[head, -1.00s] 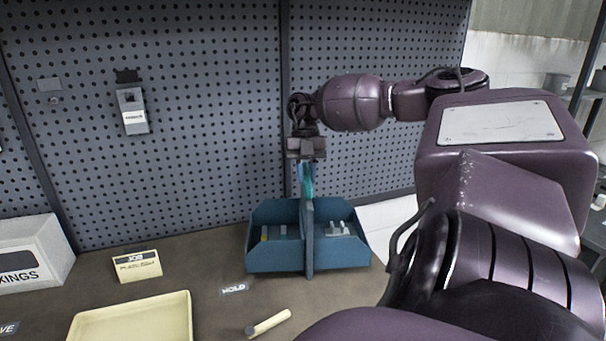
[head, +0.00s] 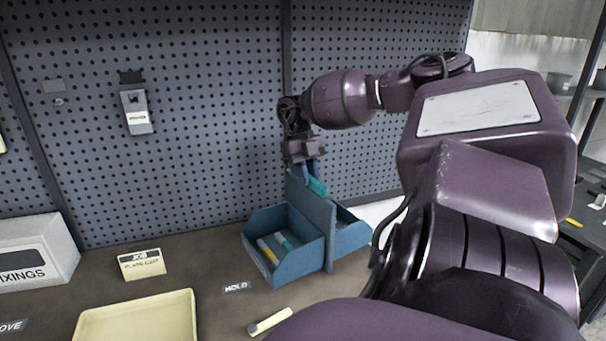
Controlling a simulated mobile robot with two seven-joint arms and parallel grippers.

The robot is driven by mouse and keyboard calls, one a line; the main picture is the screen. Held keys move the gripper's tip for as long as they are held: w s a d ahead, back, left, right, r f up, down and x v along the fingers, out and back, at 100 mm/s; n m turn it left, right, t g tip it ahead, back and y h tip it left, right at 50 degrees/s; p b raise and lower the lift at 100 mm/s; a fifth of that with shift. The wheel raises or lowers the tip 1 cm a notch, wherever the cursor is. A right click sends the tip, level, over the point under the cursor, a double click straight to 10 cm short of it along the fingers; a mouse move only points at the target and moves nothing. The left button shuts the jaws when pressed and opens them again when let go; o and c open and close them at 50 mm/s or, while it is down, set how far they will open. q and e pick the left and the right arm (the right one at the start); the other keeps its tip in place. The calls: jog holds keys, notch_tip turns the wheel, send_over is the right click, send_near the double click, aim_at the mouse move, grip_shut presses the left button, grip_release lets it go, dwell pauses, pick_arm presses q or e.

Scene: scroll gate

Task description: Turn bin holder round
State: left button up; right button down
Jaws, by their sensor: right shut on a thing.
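The bin holder (head: 293,270) is a blue two-sided carrier with a tall middle panel and a teal grip along its top. It stands on the bench, turned at an angle, by the pegboard. Its left bin holds a yellow-ended stick and a teal stick; the inside of its right bin is mostly hidden by the panel. My right gripper (head: 306,172) is above the holder, pointing down, shut on the holder's top grip. The fingertips are partly hidden. My left gripper is not in view.
A cream tray (head: 136,302) lies at front left. A cream stick with a grey end (head: 270,321) lies in front of the holder, near the HOLD label (head: 236,287). A JOB card (head: 141,263) and a white FIXINGS box (head: 36,255) stand left. Pegboard (head: 200,110) closes the back.

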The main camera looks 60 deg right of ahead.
jog(key=shift+r+n+h, duration=0.1)
jog(key=shift+n+h, duration=0.6)
jog(key=shift+n, duration=1)
jog(key=shift+w+n+h, duration=0.1)
jog(key=shift+n+h, duration=0.7)
jog(key=shift+n, duration=1.4)
jog(key=shift+n+h, duration=0.7)
jog(key=shift+n, duration=1.2)
jog(key=shift+n+t+h, duration=0.4)
jog(key=shift+n+h, duration=0.1)
jog(key=shift+n, duration=1.6)
jog(key=c, duration=1)
grip_release()
jog(key=shift+c, duration=0.2)
